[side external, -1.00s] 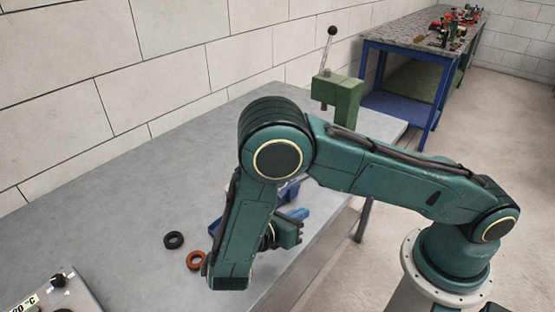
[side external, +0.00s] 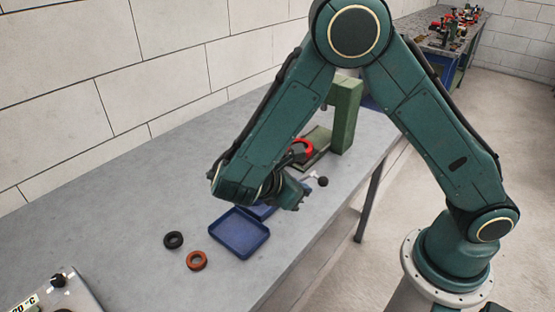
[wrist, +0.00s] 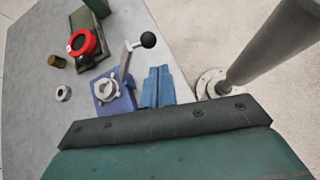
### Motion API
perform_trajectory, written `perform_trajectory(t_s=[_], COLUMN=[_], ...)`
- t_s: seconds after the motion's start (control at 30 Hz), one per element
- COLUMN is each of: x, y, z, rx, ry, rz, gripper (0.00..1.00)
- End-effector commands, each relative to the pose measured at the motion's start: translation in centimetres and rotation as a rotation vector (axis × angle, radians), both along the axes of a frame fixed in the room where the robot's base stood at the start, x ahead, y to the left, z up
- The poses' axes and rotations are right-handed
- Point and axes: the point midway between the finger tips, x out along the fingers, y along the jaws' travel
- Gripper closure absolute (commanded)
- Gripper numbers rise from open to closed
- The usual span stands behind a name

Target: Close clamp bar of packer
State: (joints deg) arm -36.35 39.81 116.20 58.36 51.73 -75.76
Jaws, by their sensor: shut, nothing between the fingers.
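A blue fixture (wrist: 113,100) with a grey round fitting on top stands on the table in the wrist view. A pale bar (wrist: 128,58) ending in a black ball rises tilted beside it; this looks like the packer's clamp bar. The ball (side external: 322,181) also shows in the side view, just right of my gripper. My gripper (side external: 300,197) is shut and empty, low over the fixture area; touching or apart cannot be told. My wrist hides most of the fixture there.
A blue tray (side external: 239,233), a black ring (side external: 173,240) and an orange ring (side external: 196,260) lie in front. A green press (side external: 345,115) stands behind, with a red ring (side external: 302,150) at its base. A grey nut (wrist: 63,93) and a brass cylinder (wrist: 56,62) lie left.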

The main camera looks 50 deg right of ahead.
Motion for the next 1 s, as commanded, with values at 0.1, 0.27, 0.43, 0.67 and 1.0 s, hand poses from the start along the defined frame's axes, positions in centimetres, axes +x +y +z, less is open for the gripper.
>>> perform_trajectory(t_s=[0.1,0.27,0.43,0.67,1.0], x=[0.0,-0.1,-0.1,-0.4,-1.0], y=[-0.4,-0.8,-1.1,-1.7,-2.5], z=[0.8,1.8,2.9,4.3,6.3], rx=[0.035,0.078,0.123,0.183,0.268], ry=[-0.039,-0.088,-0.141,-0.211,-0.316], rz=[-0.033,-0.074,-0.119,-0.18,-0.273], gripper=[1.0,1.0,1.0,1.0,1.0])
